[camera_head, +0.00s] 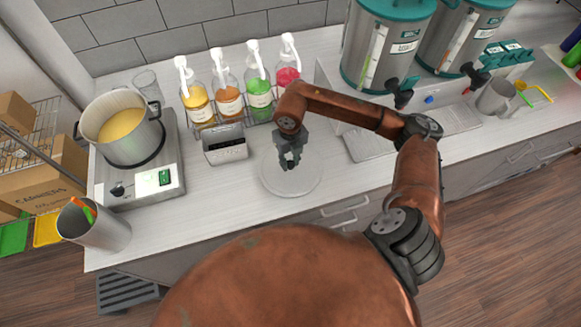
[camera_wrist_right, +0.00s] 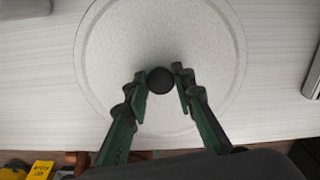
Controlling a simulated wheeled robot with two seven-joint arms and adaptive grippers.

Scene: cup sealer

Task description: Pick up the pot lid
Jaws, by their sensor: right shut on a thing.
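The pot lid (camera_head: 298,184) is a round, pale, see-through disc with a dark knob. It lies at the front of the white counter, or very close above it; I cannot tell which. In the right wrist view the lid (camera_wrist_right: 108,62) fills the middle, and its black round knob (camera_wrist_right: 160,80) sits between the fingertips. My right gripper (camera_head: 289,162) comes down over the lid's middle and is shut on the knob; it also shows in the right wrist view (camera_wrist_right: 161,92). The pot (camera_head: 123,140) stands open on the hot plate at the left, with yellow contents. My left gripper is not in view.
A row of pump bottles (camera_head: 228,98) stands behind the lid, with a small metal box (camera_head: 225,148) to its left. Teal-topped dispensers (camera_head: 385,55) stand at the back right. A metal cup (camera_head: 95,228) with utensils is at the front left.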

